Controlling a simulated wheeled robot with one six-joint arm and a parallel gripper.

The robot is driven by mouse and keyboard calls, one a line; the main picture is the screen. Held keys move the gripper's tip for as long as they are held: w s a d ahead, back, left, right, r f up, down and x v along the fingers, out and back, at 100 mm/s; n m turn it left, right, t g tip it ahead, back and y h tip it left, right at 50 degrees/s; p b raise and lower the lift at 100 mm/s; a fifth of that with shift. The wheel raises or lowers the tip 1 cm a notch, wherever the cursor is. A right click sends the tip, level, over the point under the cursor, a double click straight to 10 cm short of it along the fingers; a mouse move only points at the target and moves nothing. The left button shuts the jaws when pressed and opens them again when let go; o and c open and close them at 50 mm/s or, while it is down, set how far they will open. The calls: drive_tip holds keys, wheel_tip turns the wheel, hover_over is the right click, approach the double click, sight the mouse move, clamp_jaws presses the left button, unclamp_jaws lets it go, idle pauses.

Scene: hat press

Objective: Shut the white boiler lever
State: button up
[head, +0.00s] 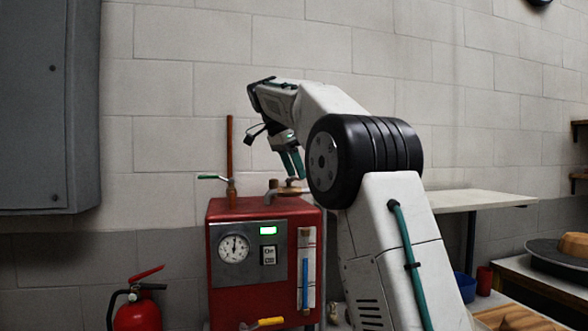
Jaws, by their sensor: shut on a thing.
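The red boiler (225,213) stands against the wall, left of my arm. On its top right is a brass-coloured fitting with a pale lever (296,190), which I take for the white boiler lever; its far end is hidden behind my arm. My gripper (294,174) points down from above, its teal fingers close together with their tips at this lever. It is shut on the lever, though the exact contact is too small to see. I cannot tell the lever's exact angle.
A copper pipe (229,150) with a green-handled lever (212,178) rises at the boiler's top left. A yellow-handled lever (268,322) is low on its front. A fire extinguisher (138,312) stands at lower left. A pale shelf (470,200) is behind my arm.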

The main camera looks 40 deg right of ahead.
drive_tip(key=shift+w+a+f+m+g, duration=0.3)
drive_tip(key=shift+w+a+m, duration=0.1)
drive_tip(key=shift+m, duration=0.4)
drive_tip(key=o, duration=1.2)
drive_tip(key=shift+c, duration=0.2)
drive_tip(key=shift+o, duration=1.2)
drive_tip(key=shift+w, duration=0.1)
drive_tip(key=shift+r, duration=0.15)
drive_tip(key=shift+a, duration=0.1)
